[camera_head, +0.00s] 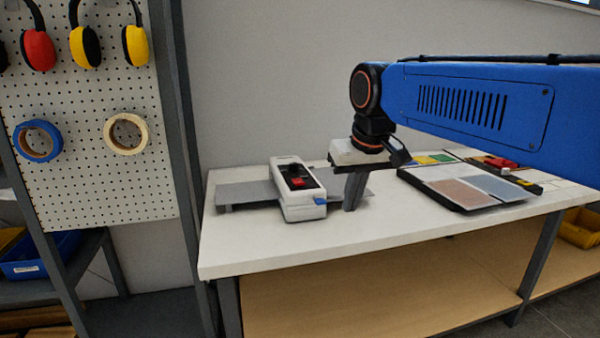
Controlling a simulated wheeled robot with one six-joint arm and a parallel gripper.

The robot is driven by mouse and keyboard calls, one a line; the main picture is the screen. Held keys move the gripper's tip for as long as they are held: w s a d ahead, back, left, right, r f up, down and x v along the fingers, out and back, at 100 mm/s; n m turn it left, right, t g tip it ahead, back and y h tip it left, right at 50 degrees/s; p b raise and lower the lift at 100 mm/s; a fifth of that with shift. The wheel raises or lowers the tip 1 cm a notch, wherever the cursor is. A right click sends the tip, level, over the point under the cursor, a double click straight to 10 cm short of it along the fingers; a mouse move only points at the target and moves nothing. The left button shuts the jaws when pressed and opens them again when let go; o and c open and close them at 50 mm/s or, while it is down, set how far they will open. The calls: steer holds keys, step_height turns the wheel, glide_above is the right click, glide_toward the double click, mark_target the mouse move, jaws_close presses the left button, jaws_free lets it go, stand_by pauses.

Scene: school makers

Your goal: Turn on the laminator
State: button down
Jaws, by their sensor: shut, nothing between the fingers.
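The laminator (299,193) is a white unit with a dark top panel, standing on the white workbench. A red switch (303,182) shows on its top panel, and a small blue part (320,200) is at its front right corner. A grey flat tray (245,194) extends from its left side, and a grey piece shows on its right side too. My gripper (351,206) points down just right of the laminator, apart from the switch. Its dark fingers are shut and empty. The fingers hide part of the grey piece on the right.
A black tray (404,174) with brown and grey-blue sheets lies on the right of the workbench (235,258). Red tools (500,164) and coloured cards (433,159) lie behind it. A pegboard (85,185) with earmuffs and tape rolls stands at left. The front strip of the bench is clear.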

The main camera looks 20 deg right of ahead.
steer(key=w+a+r, duration=0.3)
steer(key=w+r, duration=0.3)
steer(key=w, duration=0.3)
steer(key=w+a+r+g, duration=0.1)
steer(key=w+a+r, duration=0.2)
steer(key=w+r, duration=0.3)
steer(key=w, duration=0.4)
steer(key=shift+w+r, duration=0.3)
steer(key=shift+r, duration=0.05)
steer(key=shift+f, duration=0.15)
glide_above(299, 182)
steer(key=f, duration=1.2)
steer(key=shift+s, duration=0.3)
steer(key=shift+f, duration=0.75)
